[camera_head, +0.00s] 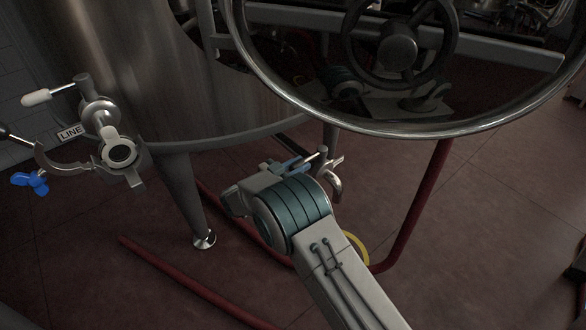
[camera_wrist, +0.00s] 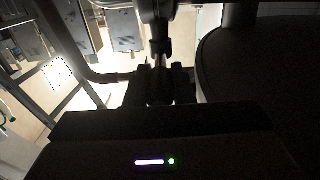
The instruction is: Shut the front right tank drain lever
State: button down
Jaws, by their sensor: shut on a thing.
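A large steel tank (camera_head: 165,75) fills the upper left of the head view. My arm reaches low under the edge of the tank, and my gripper (camera_head: 312,163) is beside a small metal pipe fitting (camera_head: 335,185), with a blue part showing there. In the wrist view my gripper (camera_wrist: 160,88) has its two dark fingers close together on a dark upright handle (camera_wrist: 160,47), which appears to be the drain lever. The lever's pivot and exact angle are hard to make out in the dark.
A valve labelled LINE (camera_head: 118,153) with a white-tipped handle (camera_head: 37,97) stands at left. A large steel ring (camera_head: 400,132) with a dark handwheel (camera_head: 398,48) hangs over the upper right. Red hoses (camera_head: 415,205) run over the floor and a tank leg (camera_head: 185,200) stands left of my arm.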

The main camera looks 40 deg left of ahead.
jog(key=shift+a, duration=0.15)
jog(key=c, duration=1.3)
grip_release()
jog(key=shift+o, duration=0.2)
jog(key=p+v, duration=0.3)
jog(key=v, duration=1)
jog(key=shift+s+p, duration=0.35)
jog(key=shift+s, duration=0.1)
